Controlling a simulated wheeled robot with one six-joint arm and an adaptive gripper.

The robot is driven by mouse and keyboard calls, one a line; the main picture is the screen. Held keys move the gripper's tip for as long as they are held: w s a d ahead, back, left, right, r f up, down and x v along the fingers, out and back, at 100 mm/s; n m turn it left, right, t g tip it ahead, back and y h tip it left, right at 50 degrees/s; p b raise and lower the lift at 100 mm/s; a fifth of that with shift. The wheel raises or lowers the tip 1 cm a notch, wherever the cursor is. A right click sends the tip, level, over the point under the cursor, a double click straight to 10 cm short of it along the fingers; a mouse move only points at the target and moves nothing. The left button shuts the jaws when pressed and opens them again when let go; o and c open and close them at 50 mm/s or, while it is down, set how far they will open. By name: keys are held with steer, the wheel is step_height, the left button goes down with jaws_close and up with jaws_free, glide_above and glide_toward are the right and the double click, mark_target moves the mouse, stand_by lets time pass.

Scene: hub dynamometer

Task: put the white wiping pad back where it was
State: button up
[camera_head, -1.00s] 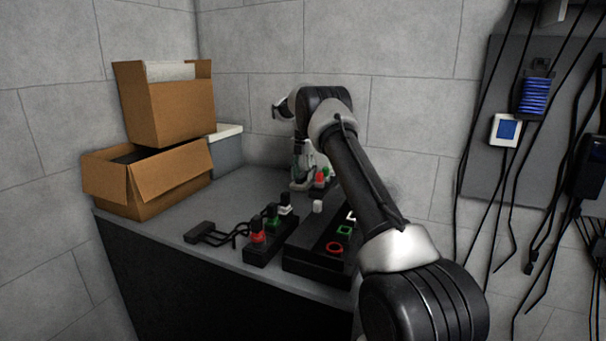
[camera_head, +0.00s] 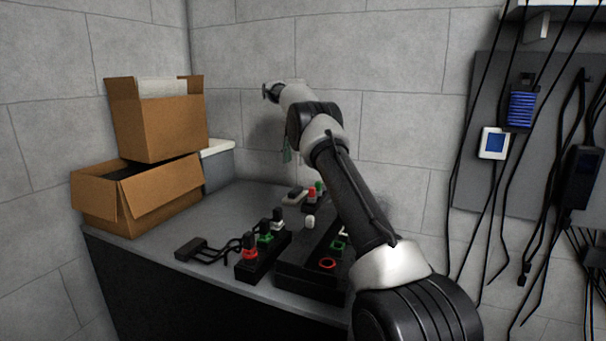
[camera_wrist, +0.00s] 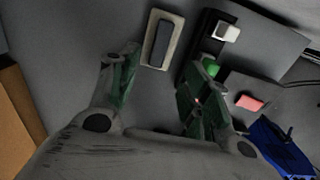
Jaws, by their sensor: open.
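The white wiping pad (camera_head: 294,196), a pale block with a dark grip on top, lies on the grey bench near the back, left of a small black box with red and green parts. In the wrist view the pad (camera_wrist: 152,53) lies flat just beyond the fingertips, its dark grip upward. My gripper (camera_wrist: 160,68) is open, with nothing between its green-lined fingers. In the head view my gripper (camera_head: 287,150) hangs above the bench over the pad, clear of it. Part of it is hidden behind my arm.
A black connector block (camera_head: 262,258) with red, green and white plugs sits at the front, beside a larger black panel (camera_head: 305,284). Cardboard boxes (camera_head: 135,202) stand at the left. Bare bench (camera_head: 225,215) lies between. A blue object (camera_wrist: 278,148) shows lower right in the wrist view.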

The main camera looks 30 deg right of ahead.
steer(key=s+a+r+m+t, duration=0.1)
steer(key=s+a+r+m, duration=0.1)
steer(key=s+r+m, duration=0.3)
steer(key=s+a+r+m, duration=0.1)
steer(key=s+a+r, duration=0.2)
steer(key=r, duration=0.4)
steer(key=s+a+r+m+t, duration=0.1)
steer(key=s+a+r+m, duration=0.15)
steer(key=s, duration=0.45)
steer(key=s+a+r+m, duration=0.1)
steer(key=s+r+m, duration=0.25)
steer(key=s, duration=0.35)
steer(key=s+a+f+m+t, duration=0.1)
steer(key=s+a+m, duration=0.15)
steer(key=s, duration=0.55)
steer(key=s+a+f+m, duration=0.1)
steer(key=s+f+m, duration=0.1)
steer(key=s+m, duration=0.35)
steer(key=s+f+m, duration=0.2)
steer(key=s+f, duration=0.3)
steer(key=s, duration=0.3)
steer(key=s+a+f+m+t, duration=0.1)
steer(key=s+f+m, duration=0.2)
steer(key=s, duration=0.6)
step_height(320, 180, down, 3)
steer(key=shift+a+r, duration=0.15)
steer(key=shift+r, duration=0.05)
